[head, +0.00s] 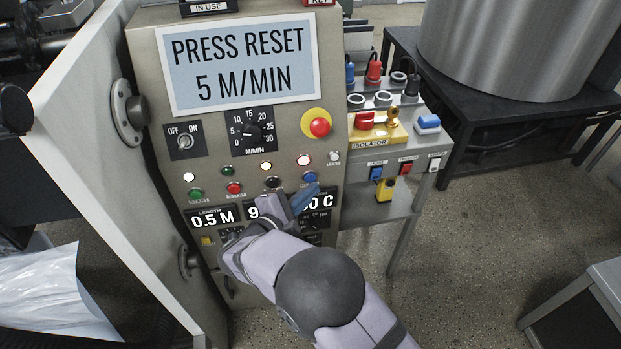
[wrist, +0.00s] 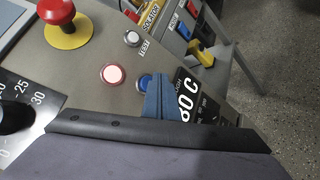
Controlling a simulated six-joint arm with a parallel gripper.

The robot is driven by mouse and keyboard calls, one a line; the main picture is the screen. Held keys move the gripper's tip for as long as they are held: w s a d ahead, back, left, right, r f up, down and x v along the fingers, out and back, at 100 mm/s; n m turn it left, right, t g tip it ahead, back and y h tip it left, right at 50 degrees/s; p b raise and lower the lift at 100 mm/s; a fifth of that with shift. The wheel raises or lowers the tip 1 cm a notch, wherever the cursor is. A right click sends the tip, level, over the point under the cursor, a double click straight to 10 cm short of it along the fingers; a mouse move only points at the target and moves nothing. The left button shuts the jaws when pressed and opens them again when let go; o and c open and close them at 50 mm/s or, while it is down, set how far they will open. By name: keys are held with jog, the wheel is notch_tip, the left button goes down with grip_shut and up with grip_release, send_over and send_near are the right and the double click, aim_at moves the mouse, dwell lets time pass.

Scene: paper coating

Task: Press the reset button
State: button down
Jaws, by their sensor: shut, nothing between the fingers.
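The blue button (head: 309,177) is on the beige control panel (head: 285,70), below a lit reddish lamp (head: 304,160). Its label is mostly covered, so I cannot read it. The panel's sign (head: 245,65) reads "PRESS RESET 5 M/MIN". My gripper (head: 312,189) is shut and empty, its blue fingers just below the blue button in the head view. In the wrist view, the gripper's tips (wrist: 157,78) overlap the right side of the blue button (wrist: 143,80). I cannot tell whether they touch it.
A red emergency knob (head: 319,127) on yellow sits above. Green (head: 196,194) and red (head: 233,188) buttons are left, and a white test button (head: 334,157) is right. The open cabinet door (head: 85,130) stands left. An isolator box (head: 378,133) is to the right.

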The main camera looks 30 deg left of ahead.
jog(key=shift+w+a+b, duration=0.6)
jog(key=shift+b, duration=0.15)
dwell(1.2)
jog(key=shift+s+d, duration=0.55)
jog(key=shift+s, duration=0.05)
dwell(0.5)
jog(key=s+d, duration=0.3)
jog(key=shift+s+d, duration=0.25)
jog(key=shift+d, duration=0.05)
dwell(0.9)
